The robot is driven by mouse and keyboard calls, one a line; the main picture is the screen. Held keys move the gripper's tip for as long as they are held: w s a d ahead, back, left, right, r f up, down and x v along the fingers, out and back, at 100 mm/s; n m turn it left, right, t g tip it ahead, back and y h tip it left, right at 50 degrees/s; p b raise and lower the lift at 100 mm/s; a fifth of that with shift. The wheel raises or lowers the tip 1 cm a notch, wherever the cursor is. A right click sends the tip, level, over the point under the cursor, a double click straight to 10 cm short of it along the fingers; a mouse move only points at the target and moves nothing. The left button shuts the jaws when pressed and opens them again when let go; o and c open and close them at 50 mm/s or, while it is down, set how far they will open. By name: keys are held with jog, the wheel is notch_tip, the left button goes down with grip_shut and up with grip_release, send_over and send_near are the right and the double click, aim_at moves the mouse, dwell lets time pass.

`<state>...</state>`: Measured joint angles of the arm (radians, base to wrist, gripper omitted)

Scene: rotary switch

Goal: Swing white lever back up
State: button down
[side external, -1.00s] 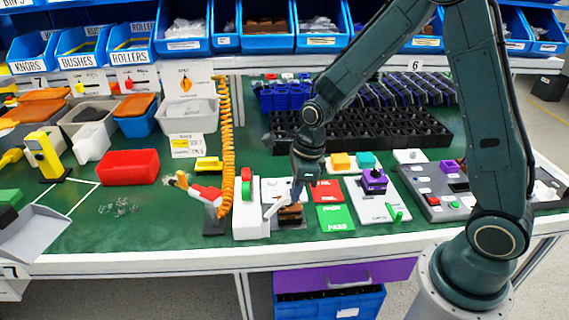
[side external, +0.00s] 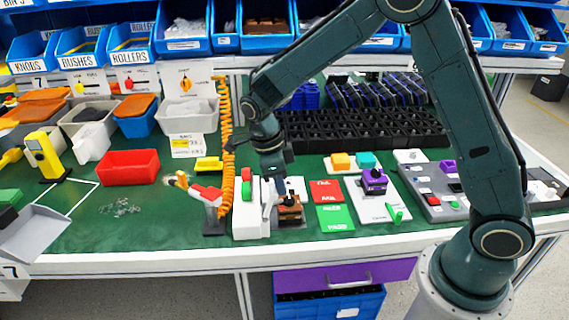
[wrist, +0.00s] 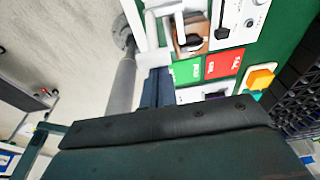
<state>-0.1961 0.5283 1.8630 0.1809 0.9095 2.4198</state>
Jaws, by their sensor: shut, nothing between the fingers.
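The white lever (side external: 268,198) is on a white fixture (side external: 248,225) near the front edge of the bench and stands nearly upright in the side view. My gripper (side external: 283,193) is shut and empty, pointing down just right of the lever. I cannot tell whether its tips touch the lever. In the wrist view the shut fingers (wrist: 156,88) reach toward white fixture parts (wrist: 152,52), and the lever is hard to pick out there.
A brown block with a black knob (side external: 289,211) stands right of the lever. A red card (side external: 326,191) and a green card (side external: 335,217) lie further right. A red and white tool on a stand (side external: 208,192) is at left, beside an orange coiled cord (side external: 227,150).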

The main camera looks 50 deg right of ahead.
jog(key=shift+w+a+r+g+h, duration=0.15)
jog(key=shift+w+a+g+h, duration=0.25)
jog(key=shift+w+a, duration=0.15)
jog(key=shift+w+a+r, duration=0.1)
jog(key=shift+w+a, duration=0.05)
jog(key=shift+w, duration=0.05)
jog(key=w+a+f, duration=0.1)
jog(key=w+a, duration=0.4)
jog(key=shift+w+a+f, duration=0.25)
jog(key=shift+a+f, duration=0.05)
jog(key=shift+a, duration=0.1)
jog(key=shift+r, duration=0.1)
notch_tip(320, 180, up, 8)
jog(key=shift+w+a+f, duration=0.15)
jog(key=shift+w+f, duration=0.1)
jog(key=shift+w, duration=0.2)
dwell(0.4)
